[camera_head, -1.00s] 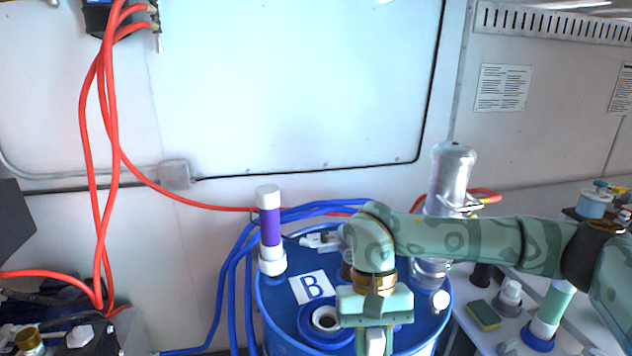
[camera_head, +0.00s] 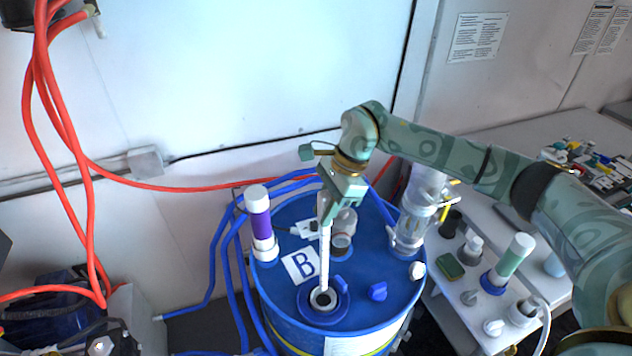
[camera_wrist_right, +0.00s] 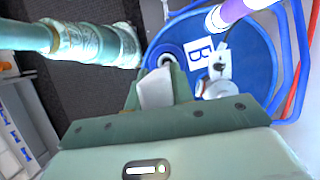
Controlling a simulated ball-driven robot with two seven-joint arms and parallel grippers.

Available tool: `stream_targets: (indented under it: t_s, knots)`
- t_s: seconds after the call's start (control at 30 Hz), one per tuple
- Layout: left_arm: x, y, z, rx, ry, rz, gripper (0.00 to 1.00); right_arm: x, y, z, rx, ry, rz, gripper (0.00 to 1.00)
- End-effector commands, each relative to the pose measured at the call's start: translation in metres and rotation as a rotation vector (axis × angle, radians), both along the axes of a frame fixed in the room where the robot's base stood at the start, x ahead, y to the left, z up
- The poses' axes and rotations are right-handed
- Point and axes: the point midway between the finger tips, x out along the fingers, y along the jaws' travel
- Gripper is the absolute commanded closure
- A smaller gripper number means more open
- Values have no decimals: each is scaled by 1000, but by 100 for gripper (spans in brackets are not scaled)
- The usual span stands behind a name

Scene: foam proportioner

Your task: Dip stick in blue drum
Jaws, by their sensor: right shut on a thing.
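The blue drum (camera_head: 285,215), marked B, stands in the middle of the head view. A round opening with a white inner ring (camera_head: 323,299) and blue collar is near the front of its top. My right gripper (camera_head: 326,207) is above the drum, shut on a long white stick (camera_head: 325,250). The stick hangs almost upright, its lower end at the opening; I cannot tell how far in it reaches. In the right wrist view the stick (camera_wrist_right: 155,90) shows between the jaws, pointing towards the opening (camera_wrist_right: 168,60). My left gripper is not in view.
A purple and white tube (camera_head: 260,222) stands at the drum's left edge, a clear pump (camera_head: 412,220) at its right. A blue cap (camera_head: 377,291) lies on the drum. Blue hoses (camera_head: 222,250) run at the left. A bench with a sponge (camera_head: 449,266) and bottles is at the right.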

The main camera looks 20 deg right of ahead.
Motion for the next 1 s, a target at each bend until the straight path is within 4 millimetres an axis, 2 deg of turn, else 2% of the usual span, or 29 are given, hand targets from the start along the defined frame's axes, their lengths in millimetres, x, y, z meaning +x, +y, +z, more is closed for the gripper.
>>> stream_targets:
  t_s: [0.07,0.17,0.33,0.43,0.57,0.8,1.0]
  knots:
    - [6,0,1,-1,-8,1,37,1,-1,0,0,1,-24,100]
    - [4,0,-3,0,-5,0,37,2,-1,-6,1,1,-30,100]
    - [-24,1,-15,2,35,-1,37,2,-1,-19,0,1,-28,100]
    - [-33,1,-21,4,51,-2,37,1,-1,-28,0,1,-28,100]
    - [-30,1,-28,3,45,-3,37,1,-1,-39,0,1,-27,100]
    - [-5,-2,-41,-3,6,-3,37,1,-1,-59,1,1,-26,100]
    - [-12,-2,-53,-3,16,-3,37,1,-1,-76,0,1,-26,100]
